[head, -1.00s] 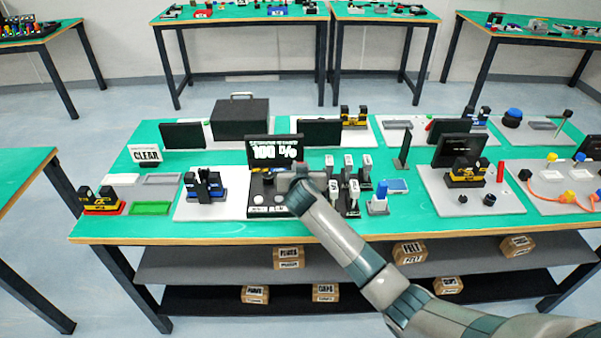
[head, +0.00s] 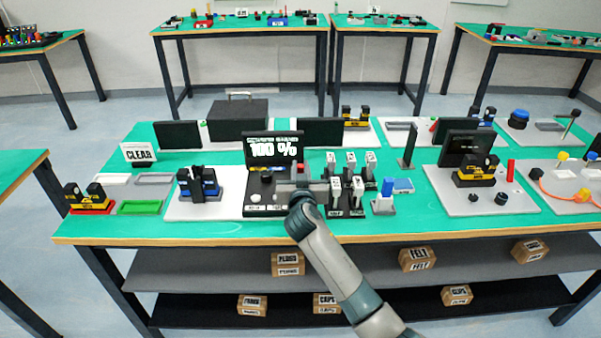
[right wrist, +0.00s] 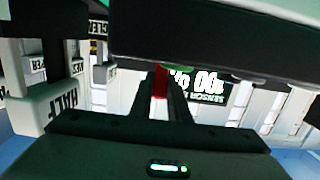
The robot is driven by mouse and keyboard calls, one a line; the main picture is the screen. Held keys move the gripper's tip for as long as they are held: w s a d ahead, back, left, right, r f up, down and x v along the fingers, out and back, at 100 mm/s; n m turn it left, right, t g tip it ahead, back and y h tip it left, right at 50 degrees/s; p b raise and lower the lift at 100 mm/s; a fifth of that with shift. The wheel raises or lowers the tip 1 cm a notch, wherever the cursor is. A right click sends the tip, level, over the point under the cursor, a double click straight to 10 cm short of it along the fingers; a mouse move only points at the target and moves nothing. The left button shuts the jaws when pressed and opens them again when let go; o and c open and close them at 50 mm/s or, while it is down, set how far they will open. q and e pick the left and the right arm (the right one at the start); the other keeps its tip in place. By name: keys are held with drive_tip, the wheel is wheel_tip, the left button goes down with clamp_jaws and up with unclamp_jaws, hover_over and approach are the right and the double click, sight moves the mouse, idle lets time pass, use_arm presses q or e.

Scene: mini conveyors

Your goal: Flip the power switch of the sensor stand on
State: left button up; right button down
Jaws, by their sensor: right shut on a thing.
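A black stand (head: 257,211) with white buttons sits at the table's front middle. My right gripper (head: 283,187) is low over the black stand, in front of the display. In the right wrist view its dark fingers (right wrist: 165,97) are close together on a small red piece (right wrist: 160,80). Whether that piece is the power switch is not clear; the fingers hide part of it. My left gripper is out of view.
White labelled blocks (head: 351,160) stand just right of the black stand; one reading "HALF" (right wrist: 58,104) is close beside my right gripper. A blue-and-black device (head: 197,184) is to the left. A blue-topped holder (head: 385,203) stands to the right.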

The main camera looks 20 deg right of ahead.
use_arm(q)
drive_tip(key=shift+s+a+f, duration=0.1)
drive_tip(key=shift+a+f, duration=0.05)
use_arm(e)
drive_tip(key=shift+f, duration=0.1)
drive_tip(key=c, duration=1.7)
unclamp_jaws()
drive_tip(key=shift+v, duration=0.85)
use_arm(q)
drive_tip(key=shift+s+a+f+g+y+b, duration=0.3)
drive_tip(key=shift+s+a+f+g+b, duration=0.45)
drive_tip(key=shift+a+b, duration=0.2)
use_arm(e)
drive_tip(key=shift+v, duration=7.9)
